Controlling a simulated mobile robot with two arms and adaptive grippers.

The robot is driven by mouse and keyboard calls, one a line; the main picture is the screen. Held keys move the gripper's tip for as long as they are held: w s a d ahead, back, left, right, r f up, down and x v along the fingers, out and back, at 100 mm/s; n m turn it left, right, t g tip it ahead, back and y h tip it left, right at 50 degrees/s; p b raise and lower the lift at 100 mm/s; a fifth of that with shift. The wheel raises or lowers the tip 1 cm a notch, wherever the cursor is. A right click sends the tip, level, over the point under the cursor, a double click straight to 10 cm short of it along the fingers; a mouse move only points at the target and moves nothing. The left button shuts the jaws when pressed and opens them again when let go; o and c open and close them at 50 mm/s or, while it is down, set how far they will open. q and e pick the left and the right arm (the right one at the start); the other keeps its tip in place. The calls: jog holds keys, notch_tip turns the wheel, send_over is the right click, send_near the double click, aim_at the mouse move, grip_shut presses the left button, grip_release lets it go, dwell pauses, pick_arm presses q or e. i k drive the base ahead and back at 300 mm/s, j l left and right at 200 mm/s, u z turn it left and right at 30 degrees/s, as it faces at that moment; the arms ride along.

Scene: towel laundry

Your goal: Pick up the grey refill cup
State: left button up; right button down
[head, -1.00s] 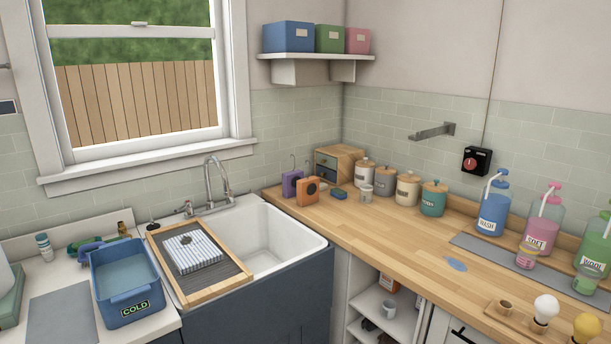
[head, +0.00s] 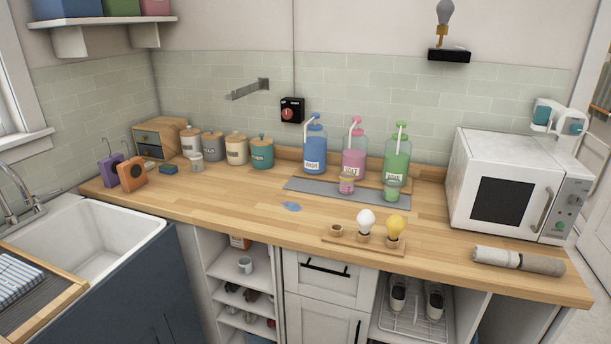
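A small pale grey jar-like cup (head: 196,161) stands upright on the wooden counter, just in front of the canisters at the back left. Its label is too small to read. Similar small cups stand in front of the bottles, one pink (head: 346,185) and one green (head: 391,190). A light grey mug (head: 245,265) sits on the open shelf below the counter. I cannot tell for certain which of the greyish ones is the refill cup. Neither of my grippers shows.
Several lidded canisters (head: 237,149) line the back left. Blue, pink and green pump bottles (head: 315,150) stand along a grey mat (head: 310,187). A bulb tray (head: 345,237) lies near the front edge, a microwave (head: 500,185) at right.

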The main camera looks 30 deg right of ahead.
aim_at(392, 186)
jog(key=z, duration=1.6)
jog(key=i+u, duration=0.3)
jog(key=i+l+u, duration=0.15)
jog(key=i+u, duration=0.15)
jog(key=i, duration=0.1)
